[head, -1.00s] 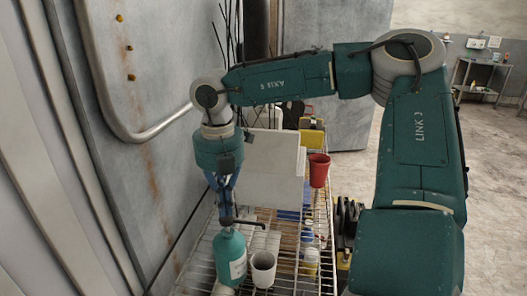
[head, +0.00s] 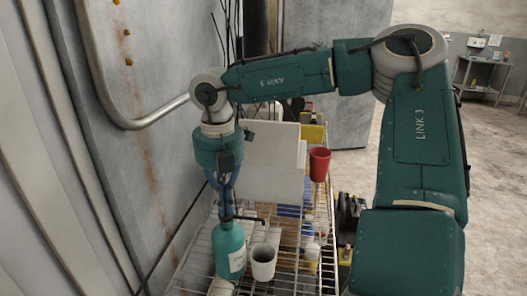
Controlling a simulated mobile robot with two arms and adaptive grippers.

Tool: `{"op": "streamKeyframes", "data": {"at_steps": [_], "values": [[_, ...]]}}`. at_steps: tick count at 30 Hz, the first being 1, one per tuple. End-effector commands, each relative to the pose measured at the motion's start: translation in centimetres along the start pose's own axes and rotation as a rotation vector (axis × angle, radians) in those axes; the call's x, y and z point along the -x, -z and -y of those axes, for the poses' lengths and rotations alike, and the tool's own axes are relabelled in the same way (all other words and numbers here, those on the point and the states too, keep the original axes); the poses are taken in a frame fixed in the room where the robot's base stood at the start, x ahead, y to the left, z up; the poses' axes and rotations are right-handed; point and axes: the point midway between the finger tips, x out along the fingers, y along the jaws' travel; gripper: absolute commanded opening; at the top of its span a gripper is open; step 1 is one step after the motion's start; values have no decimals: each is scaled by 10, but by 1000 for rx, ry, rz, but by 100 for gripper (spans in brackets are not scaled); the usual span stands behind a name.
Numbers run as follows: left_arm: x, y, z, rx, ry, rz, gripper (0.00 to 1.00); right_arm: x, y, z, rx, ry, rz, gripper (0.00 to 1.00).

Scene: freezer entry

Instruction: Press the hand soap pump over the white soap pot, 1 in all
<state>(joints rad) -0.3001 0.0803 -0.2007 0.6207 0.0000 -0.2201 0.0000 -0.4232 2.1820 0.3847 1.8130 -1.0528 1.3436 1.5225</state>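The teal hand soap bottle (head: 229,252) stands upright on the wire shelf and has a pale label. Its dark pump nozzle (head: 251,220) points right, towards the white soap pot (head: 263,263) standing just right of the bottle. The nozzle end is above the pot's left part in the picture. My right gripper (head: 226,209) points down at the pump head. Its fingertips are close together and appear to touch the pump top, though the exact contact is hard to see. My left gripper is not in view.
A red cup (head: 319,164) stands behind, beside a large white box (head: 268,165). The wire shelf (head: 200,264) also holds several small bottles or packs at its right. A grey metal wall with a curved handle (head: 155,116) is close on the left.

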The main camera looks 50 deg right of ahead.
Motion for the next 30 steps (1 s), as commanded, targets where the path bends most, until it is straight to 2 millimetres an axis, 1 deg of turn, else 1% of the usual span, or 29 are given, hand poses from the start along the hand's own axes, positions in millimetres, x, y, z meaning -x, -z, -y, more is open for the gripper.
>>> {"op": "streamKeyframes", "data": {"at_steps": [2,7,22,30], "values": [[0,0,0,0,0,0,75,-2,1,2,0,5,-5,0],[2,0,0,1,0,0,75,2,1,2,0,6,-4,0],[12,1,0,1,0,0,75,33,0,1,0,3,-2,0],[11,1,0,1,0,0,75,34,0,1,0,3,-2,0]]}}
